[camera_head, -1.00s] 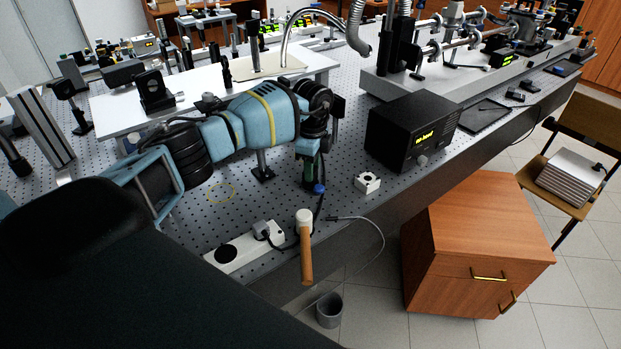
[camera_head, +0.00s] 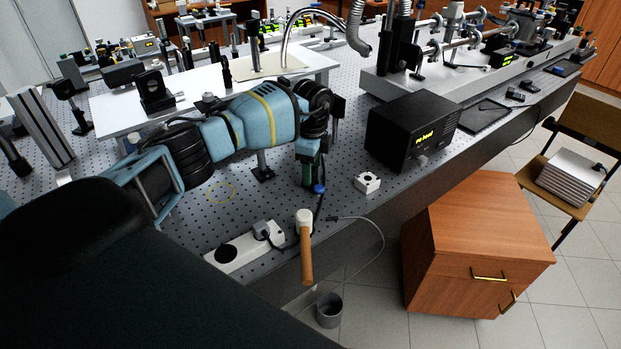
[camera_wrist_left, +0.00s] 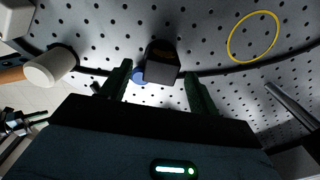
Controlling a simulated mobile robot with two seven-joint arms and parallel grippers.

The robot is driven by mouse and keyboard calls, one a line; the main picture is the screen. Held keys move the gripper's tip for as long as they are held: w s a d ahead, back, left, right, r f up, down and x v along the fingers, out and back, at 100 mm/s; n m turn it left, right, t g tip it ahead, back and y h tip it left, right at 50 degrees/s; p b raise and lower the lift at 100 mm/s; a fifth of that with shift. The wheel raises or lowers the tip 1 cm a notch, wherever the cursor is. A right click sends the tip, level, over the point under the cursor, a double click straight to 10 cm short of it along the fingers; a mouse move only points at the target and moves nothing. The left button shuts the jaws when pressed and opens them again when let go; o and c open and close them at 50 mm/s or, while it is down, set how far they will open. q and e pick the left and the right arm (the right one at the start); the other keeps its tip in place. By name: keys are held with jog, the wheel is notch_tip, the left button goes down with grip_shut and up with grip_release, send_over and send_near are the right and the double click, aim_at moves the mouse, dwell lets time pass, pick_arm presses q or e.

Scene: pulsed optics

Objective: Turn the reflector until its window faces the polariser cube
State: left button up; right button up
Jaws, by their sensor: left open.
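My left gripper (camera_head: 311,178) points down at the breadboard near its front edge. In the left wrist view its two fingers (camera_wrist_left: 163,86) are apart, either side of a small dark block (camera_wrist_left: 162,58), which may be the reflector. I cannot tell whether they touch it, and its window is not visible. A blue round part (camera_wrist_left: 138,77) shows beside the block; a blue part also shows below the gripper in the head view (camera_head: 319,188). A white cube (camera_head: 367,182) with a dark round opening, possibly the polariser cube, stands to the right. My right gripper is not visible.
A white-headed mallet (camera_head: 304,222) lies over the front edge, next to a socket strip (camera_head: 240,248) and cables. A black box with a lit display (camera_head: 412,132) stands to the right. A yellow ring (camera_head: 222,192) lies left of the gripper, on clear breadboard.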

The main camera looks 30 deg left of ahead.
pick_arm(q)
notch_tip(320, 180, up, 3)
jog(key=shift+f, duration=0.15)
notch_tip(320, 180, up, 4)
jog(key=shift+r, duration=0.55)
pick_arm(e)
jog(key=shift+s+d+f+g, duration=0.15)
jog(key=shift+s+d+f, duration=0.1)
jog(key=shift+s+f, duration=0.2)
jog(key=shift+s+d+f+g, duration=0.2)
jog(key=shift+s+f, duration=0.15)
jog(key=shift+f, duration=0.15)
pick_arm(q)
jog(key=shift+f, duration=0.1)
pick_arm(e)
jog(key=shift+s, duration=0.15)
